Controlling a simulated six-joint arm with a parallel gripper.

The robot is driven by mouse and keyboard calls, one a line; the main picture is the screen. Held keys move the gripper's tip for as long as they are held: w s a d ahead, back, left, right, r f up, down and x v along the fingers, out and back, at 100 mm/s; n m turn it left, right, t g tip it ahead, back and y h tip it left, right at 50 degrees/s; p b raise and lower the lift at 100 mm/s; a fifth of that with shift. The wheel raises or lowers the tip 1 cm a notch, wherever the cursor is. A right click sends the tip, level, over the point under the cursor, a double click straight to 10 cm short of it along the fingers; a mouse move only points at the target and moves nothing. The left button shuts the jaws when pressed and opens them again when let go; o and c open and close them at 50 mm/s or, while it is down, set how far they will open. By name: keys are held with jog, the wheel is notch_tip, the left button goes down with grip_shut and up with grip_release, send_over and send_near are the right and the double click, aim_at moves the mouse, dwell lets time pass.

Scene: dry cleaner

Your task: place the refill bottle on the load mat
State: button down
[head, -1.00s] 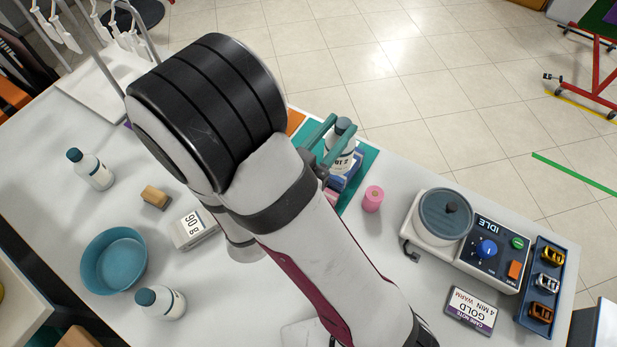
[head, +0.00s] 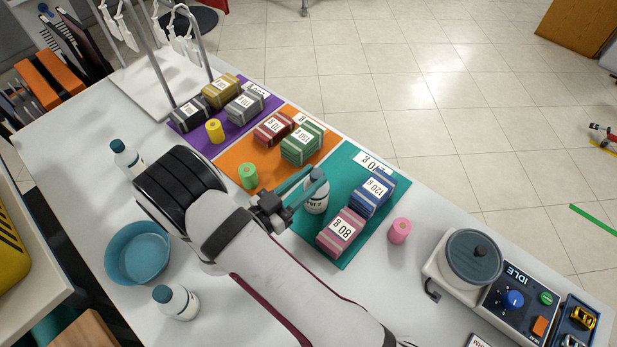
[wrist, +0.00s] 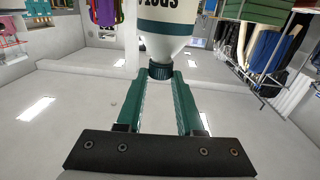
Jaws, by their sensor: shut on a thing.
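My gripper (head: 316,178) is shut on the neck of a white refill bottle (head: 316,204) with a grey-teal cap. The bottle is upright over the left part of a teal mat (head: 340,180), left of a blue bundle and above-left of a pink one. I cannot tell whether its base touches the mat. In the wrist view the bottle (wrist: 165,42) shows cap down, with its cap between the teal fingers (wrist: 161,85). An orange mat (head: 228,162) and a purple mat (head: 184,125) lie to the left. I cannot read which mat is the load mat.
Blue (head: 373,196) and pink (head: 341,232) weight bundles stand on the teal mat. Other bundles and rolls stand on the orange and purple mats. Two similar bottles (head: 127,156) (head: 177,303) and a teal bowl (head: 140,253) are left. A pink roll (head: 400,231) is right.

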jog(key=c, duration=0.5)
grip_release()
jog(key=shift+f, duration=0.1)
jog(key=shift+c, duration=0.2)
